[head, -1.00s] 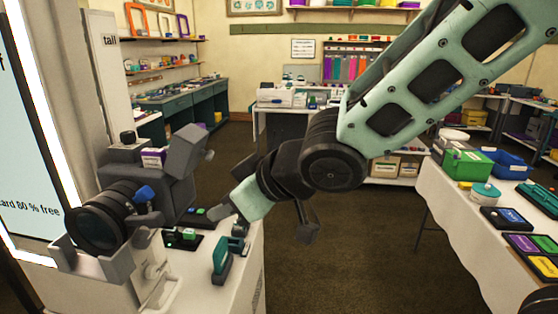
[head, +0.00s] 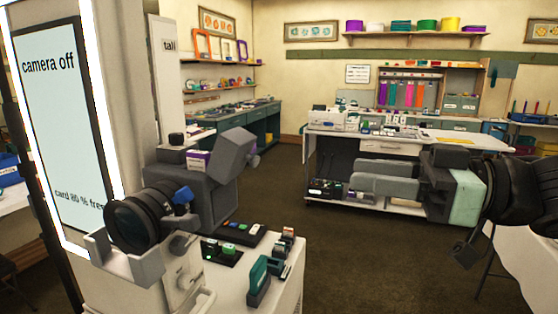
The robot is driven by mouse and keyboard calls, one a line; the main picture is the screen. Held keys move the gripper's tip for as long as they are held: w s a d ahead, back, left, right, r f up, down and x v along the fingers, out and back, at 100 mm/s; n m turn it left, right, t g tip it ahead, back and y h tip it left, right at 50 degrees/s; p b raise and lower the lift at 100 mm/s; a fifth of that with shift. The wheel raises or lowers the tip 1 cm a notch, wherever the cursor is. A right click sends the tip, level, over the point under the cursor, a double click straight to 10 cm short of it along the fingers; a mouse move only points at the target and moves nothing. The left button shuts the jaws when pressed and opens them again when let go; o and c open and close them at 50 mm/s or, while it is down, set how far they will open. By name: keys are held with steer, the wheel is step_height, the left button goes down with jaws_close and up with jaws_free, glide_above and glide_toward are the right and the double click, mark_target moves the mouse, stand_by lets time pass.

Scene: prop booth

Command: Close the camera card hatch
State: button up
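The grey camera (head: 200,200) stands on a white counter at the left, with a black lens (head: 135,225) facing the lower left. A tilted grey block (head: 232,158) rises from its upper right; I cannot tell if this is the card hatch or another part. No hatch door can be clearly made out. My gripper (head: 358,178) is well to the right of the camera, its grey fingers pointing left, apart from the camera. The fingers overlap in this view, so their opening is unclear. No object shows in them.
The screen (head: 65,120) at the left reads "camera off" and "card 80 % free". A teal stapler-like item (head: 258,282) and a small black panel with green buttons (head: 222,252) are on the counter (head: 235,288). Open carpet (head: 330,250) lies right of it.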

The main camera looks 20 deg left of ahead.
mark_target(258, 161)
steer(key=a, duration=0.4)
steer(key=a+p, duration=0.1)
steer(key=a, duration=0.4)
steer(key=w+a+p, duration=0.1)
steer(key=a, duration=0.4)
steer(key=shift+a, duration=0.1)
jaws_close()
